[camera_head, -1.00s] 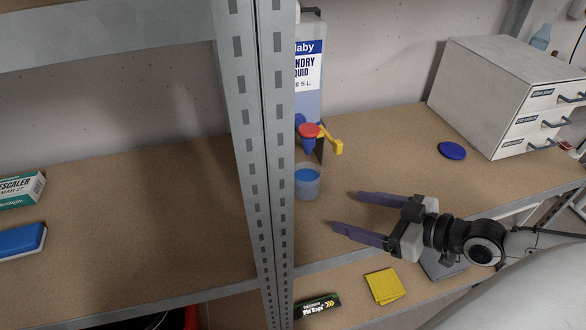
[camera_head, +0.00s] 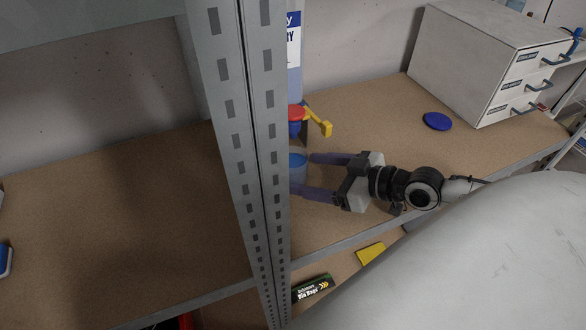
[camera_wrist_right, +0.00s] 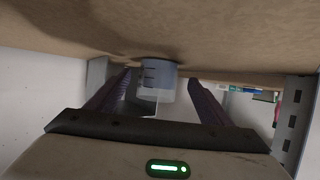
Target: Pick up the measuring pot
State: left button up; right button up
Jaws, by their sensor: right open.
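In the right wrist view, which looks upside down, the pot (camera_wrist_right: 157,78) with dark measuring marks appears between the two fingers (camera_wrist_right: 160,76), with gaps on both sides. Whether the fingertips have passed around it is hard to tell. My left gripper is not in view.
A perforated metal post (camera_head: 250,150) stands just left of the pot. A blue disc (camera_head: 437,121) and white drawer unit (camera_head: 470,70) are right.

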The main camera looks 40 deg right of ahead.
aim_at(306, 169)
jog(key=x, duration=0.4)
jog(key=shift+w+r, duration=0.35)
jog(key=shift+w, duration=0.05)
jog(key=shift+w+a+f, duration=0.15)
jog(key=shift+w+f, duration=0.05)
jog(key=shift+w, duration=0.1)
jog(key=c, duration=1.2)
jog(key=shift+c, duration=0.2)
